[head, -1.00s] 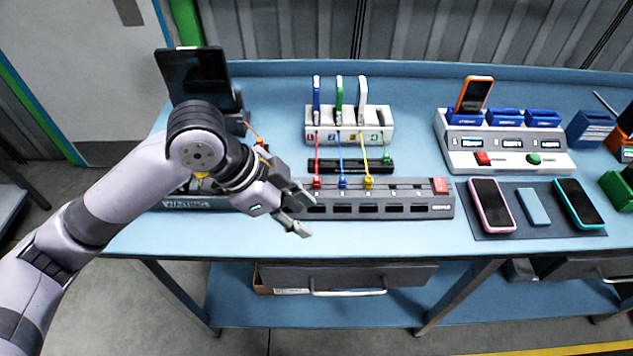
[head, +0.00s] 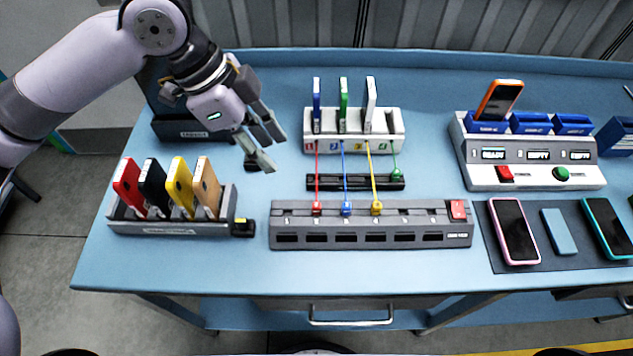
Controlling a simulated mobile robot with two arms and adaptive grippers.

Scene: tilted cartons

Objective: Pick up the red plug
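The red plug (head: 317,208) sits upright at the left of the plug row on the grey power strip (head: 455,232). A red cable runs from it up to the white charging dock (head: 355,146). A blue plug (head: 347,208) and a yellow plug (head: 377,207) sit to its right, each on its own cable. A green plug (head: 396,175) is at the right end of the dark narrow bar behind the strip. My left gripper (head: 268,150) is open and empty, above the table, up and left of the red plug in the picture. My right gripper is not in view.
A rack (head: 170,228) with several coloured phones stands at the left. A dark stand (head: 185,129) is behind my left arm. The white dock holds several upright devices. A control box (head: 540,175) and a mat (head: 560,262) with phones are at the right.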

